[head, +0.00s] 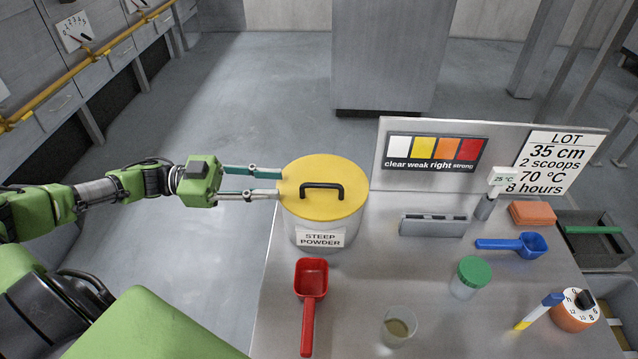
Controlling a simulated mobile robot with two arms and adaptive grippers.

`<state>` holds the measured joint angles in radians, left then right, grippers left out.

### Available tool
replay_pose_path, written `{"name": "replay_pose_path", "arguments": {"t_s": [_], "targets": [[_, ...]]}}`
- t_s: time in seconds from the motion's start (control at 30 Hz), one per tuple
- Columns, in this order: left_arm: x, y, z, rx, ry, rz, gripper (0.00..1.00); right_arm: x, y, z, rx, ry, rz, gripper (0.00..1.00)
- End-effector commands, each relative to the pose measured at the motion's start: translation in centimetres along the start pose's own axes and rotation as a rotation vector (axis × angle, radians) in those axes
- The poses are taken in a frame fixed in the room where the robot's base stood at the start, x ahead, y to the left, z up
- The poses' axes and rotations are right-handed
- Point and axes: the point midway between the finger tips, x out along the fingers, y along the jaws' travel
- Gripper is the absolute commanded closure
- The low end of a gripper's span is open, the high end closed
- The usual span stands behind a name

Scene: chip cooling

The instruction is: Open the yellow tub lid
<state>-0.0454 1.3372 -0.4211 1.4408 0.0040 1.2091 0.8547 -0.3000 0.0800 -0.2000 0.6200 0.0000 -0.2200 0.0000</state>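The steep powder tub (318,235) is a pale round container with a label on its front. It stands at the table's left edge. Its flat yellow lid (325,205) with a black bar handle (322,187) lies level on top and covers the opening. My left gripper (280,182) reaches in from the left, its two fingers spread apart. The fingertips are at the lid's left rim; I cannot tell whether they touch it. The handle is to the right of the fingertips. My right gripper is not in view.
A red scoop (310,285) lies just in front of the tub. A glass (398,326), a green-capped jar (470,277), a blue scoop (520,245) and a round orange timer (575,310) are farther right. A sign board (395,175) stands behind.

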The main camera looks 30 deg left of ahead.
Motion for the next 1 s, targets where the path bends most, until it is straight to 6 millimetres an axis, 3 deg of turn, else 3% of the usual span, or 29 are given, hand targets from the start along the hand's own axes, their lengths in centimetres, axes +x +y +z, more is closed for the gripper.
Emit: {"name": "replay_pose_path", "arguments": {"t_s": [0.3, 0.5, 0.93, 1.0], "targets": [[6.9, -0.1, -0.3, 0.001, 0.006, -0.001, 0.75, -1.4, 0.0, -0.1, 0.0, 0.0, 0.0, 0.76], [9.7, -0.1, -0.1, 0.001, 0.003, -0.001, 0.75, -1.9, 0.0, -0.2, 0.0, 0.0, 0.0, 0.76], [10.7, 0.0, 0.1, 0.001, -0.001, -0.002, 0.75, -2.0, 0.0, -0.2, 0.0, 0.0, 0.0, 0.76], [10.7, -0.1, 0.1, 0.001, -0.001, -0.002, 0.91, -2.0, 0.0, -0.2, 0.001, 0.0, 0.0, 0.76]]}}
